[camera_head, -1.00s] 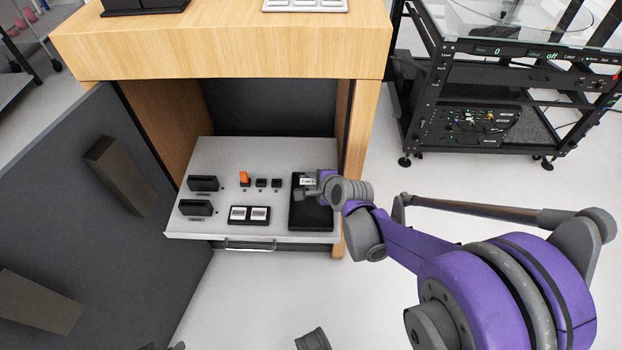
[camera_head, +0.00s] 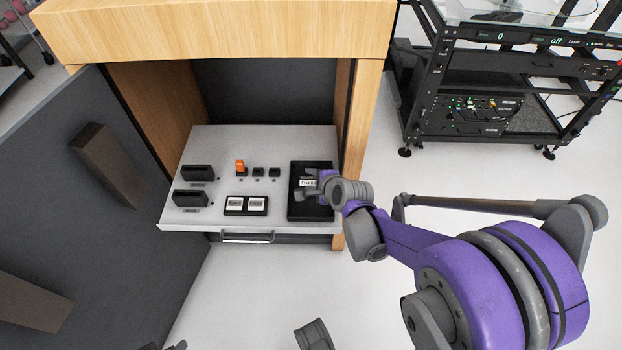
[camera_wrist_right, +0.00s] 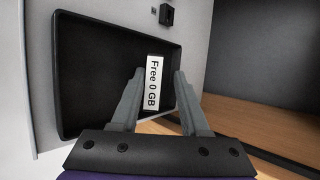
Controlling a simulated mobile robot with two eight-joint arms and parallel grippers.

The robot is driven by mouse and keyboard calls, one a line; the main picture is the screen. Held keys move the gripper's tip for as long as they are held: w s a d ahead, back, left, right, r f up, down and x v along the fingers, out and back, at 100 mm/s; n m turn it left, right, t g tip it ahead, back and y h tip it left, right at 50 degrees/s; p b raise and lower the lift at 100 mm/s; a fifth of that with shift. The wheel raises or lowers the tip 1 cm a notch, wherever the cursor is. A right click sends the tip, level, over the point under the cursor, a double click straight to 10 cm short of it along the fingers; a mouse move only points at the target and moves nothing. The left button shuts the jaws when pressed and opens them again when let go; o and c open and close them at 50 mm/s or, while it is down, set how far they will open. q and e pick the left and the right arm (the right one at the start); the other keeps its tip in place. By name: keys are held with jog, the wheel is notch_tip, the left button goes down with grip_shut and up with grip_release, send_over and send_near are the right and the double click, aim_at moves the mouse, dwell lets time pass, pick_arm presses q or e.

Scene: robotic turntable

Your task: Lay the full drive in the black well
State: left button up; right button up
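The full drive (camera_wrist_right: 153,85) is dark with a white "Free 0 GB" label, which also shows in the head view (camera_head: 308,183). My right gripper (camera_wrist_right: 157,75) is shut on it, one finger on each side. Its dark body is hard to separate from the tray behind. The black well (camera_head: 311,210) is a shallow rectangular tray at the right of the grey drawer. It also shows in the wrist view (camera_wrist_right: 85,75). The drive is over or inside the well; I cannot tell whether it touches the floor.
The pulled-out grey drawer (camera_head: 180,217) carries two black slots (camera_head: 197,173) at left, an orange switch (camera_head: 240,167) beside small black ones, and a two-window black panel (camera_head: 246,205). The wooden cabinet post (camera_head: 362,110) stands close right of the well.

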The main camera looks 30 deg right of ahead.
jog(key=shift+o, duration=0.8)
pick_arm(q)
notch_tip(320, 180, up, 4)
jog(key=p, duration=0.3)
jog(key=shift+s+r+p, duration=0.15)
jog(key=shift+r+p, duration=0.05)
jog(key=shift+p, duration=0.15)
pick_arm(e)
jog(key=v, duration=1)
jog(key=shift+s+r, duration=0.25)
jog(key=shift+s, duration=0.1)
jog(key=s+a+n+g, duration=0.3)
jog(key=s+a+n, duration=0.2)
jog(key=s+n, duration=0.45)
jog(key=s+a+n+g, duration=0.2)
jog(key=s+a+n, duration=0.35)
jog(key=n, duration=0.75)
pick_arm(q)
notch_tip(320, 180, up, 17)
jog(key=w+t+p, duration=0.1)
jog(key=w+p, duration=0.1)
jog(key=p, duration=1.3)
pick_arm(e)
notch_tip(320, 180, up, 16)
jog(key=w, duration=0.2)
jog(key=shift+w+d+t, duration=0.2)
jog(key=shift+d+t, duration=0.1)
